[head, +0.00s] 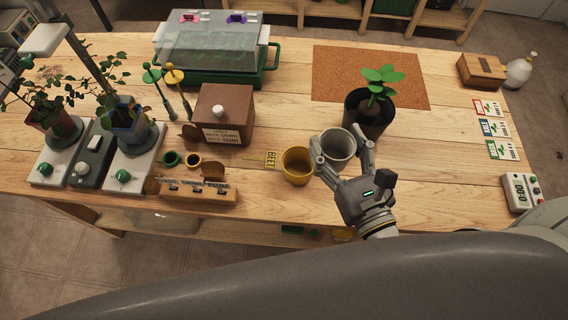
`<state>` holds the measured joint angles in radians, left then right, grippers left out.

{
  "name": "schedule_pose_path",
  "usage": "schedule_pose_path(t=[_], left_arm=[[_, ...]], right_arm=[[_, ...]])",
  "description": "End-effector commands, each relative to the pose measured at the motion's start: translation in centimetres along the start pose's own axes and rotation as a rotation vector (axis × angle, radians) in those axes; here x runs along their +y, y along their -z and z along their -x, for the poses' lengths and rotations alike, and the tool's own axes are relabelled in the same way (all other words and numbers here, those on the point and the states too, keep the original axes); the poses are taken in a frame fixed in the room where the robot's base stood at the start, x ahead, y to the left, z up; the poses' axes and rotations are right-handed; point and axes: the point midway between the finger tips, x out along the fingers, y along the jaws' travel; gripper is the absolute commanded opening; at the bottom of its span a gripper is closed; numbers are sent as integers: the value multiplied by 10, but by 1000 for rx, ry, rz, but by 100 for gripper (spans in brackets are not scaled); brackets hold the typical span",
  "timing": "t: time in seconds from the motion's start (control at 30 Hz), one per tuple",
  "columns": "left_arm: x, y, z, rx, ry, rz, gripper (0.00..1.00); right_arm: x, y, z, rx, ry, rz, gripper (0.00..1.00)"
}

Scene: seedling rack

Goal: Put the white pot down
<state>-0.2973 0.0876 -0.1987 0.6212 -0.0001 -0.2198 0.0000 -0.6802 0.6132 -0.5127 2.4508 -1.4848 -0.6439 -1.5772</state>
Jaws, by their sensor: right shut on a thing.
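The white pot (338,146) looks pale grey and empty, with its opening facing up. My right gripper (343,158) is shut on it, with one finger on each side of the pot. The pot is between a yellow pot (297,166) on its left and a dark pot with a green seedling (367,116) behind it to the right. I cannot tell whether its base touches the table (430,185). My left gripper is not in view.
A brown cork mat (335,72) lies behind the dark pot. A brown box (225,112) and a covered propagator (213,45) stand to the left. Seed packets (493,128) and a timer (520,192) are at the right. The table right of my gripper is clear.

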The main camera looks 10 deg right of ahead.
Motion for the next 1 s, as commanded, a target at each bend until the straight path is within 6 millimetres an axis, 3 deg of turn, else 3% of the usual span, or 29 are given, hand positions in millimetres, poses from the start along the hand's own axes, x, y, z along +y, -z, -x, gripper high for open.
schedule_pose_path(t=[0.17,0.5,0.7,0.83,1.0], left_arm=[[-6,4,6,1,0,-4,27],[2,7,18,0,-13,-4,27],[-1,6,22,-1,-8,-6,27],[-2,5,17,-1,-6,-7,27],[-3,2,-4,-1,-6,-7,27]], right_arm=[[16,-7,12,0,-63,2,43],[41,-22,55,1,-223,2,43],[45,-28,76,-1,-288,-2,43],[45,-24,74,-6,-299,-3,43],[45,-7,42,-13,-298,-2,43]])
